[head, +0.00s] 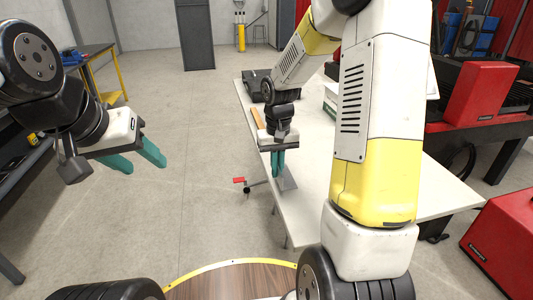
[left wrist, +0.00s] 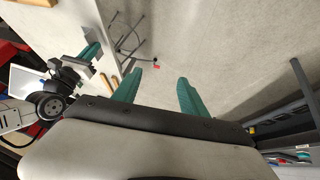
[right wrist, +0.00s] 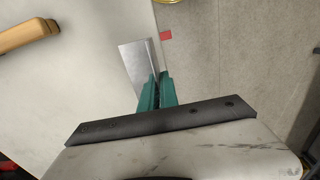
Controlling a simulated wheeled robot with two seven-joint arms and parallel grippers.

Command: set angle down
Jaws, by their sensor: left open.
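The angle is a grey metal piece with a flat plate and a thin upright flange (right wrist: 137,62), at the table's edge in the right wrist view. In the head view its plate (head: 289,184) shows beside the fingertips. My right gripper (head: 277,163) points down over the table's left edge. Its teal fingers (right wrist: 157,85) are close together on the angle's thin flange. Whether the plate touches the table is hard to tell. My left gripper (head: 146,162) is open and empty over the floor at the left; its spread fingers show in the left wrist view (left wrist: 160,80).
The white table (head: 312,208) has bare top around the angle. A wooden-handled item (right wrist: 28,35) and a black case (head: 258,84) lie farther back. Red boxes (head: 482,94) stand at the right. A red-tipped stand part (head: 239,180) juts out below the table's left edge.

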